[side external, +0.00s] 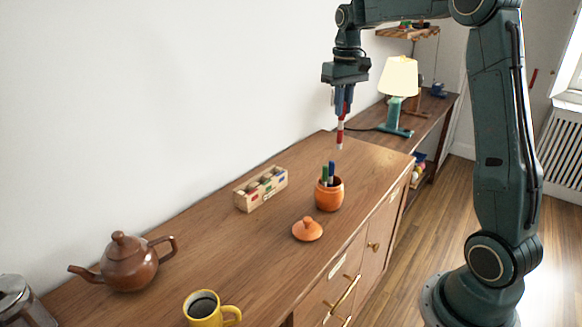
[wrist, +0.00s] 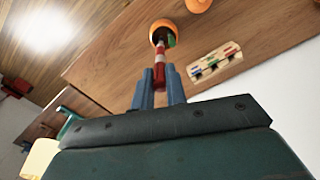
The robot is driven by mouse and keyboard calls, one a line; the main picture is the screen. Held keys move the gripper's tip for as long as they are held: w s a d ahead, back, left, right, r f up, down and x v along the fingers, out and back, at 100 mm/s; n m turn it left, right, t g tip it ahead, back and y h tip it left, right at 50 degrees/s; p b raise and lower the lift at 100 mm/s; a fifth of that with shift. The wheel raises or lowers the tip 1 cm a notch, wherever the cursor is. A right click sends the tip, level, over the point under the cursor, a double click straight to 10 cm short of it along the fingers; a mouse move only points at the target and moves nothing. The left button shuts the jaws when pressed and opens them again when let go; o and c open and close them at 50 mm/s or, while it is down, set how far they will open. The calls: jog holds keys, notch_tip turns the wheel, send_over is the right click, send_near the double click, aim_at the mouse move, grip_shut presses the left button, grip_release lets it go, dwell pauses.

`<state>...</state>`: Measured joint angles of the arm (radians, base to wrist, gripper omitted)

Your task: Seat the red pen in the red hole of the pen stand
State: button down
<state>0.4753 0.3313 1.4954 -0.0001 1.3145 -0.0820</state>
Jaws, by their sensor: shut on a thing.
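The red pen (side external: 341,132), red with white bands, hangs roughly upright in my gripper (side external: 344,108), tip down in the air above the dresser. My gripper is shut on its upper part. In the wrist view the pen (wrist: 159,60) sticks out from between the blue fingers (wrist: 158,80). The pen stand (side external: 261,189) is a light wooden block with colour-marked holes, on the dresser left of and below the pen. It also shows in the wrist view (wrist: 235,62), where a red mark lies towards its right end. No pen stands in it.
An orange pot (side external: 329,196) holding a green and a blue pen stands right of the stand. Its lid (side external: 307,230) lies nearby. A teapot (side external: 125,262) and a yellow mug (side external: 205,311) are at the near end. A lamp (side external: 397,85) stands behind.

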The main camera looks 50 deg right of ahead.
jog(key=shift+r, duration=0.55)
jog(key=shift+w, duration=0.1)
jog(key=w+a+f, duration=0.7)
jog(key=w, duration=0.3)
jog(key=w+a+f, duration=0.8)
jog(key=w, duration=0.2)
jog(key=shift+w+f, duration=0.25)
jog(key=shift+w, duration=0.1)
jog(key=shift+a+f, duration=0.1)
jog(key=shift+f, duration=2)
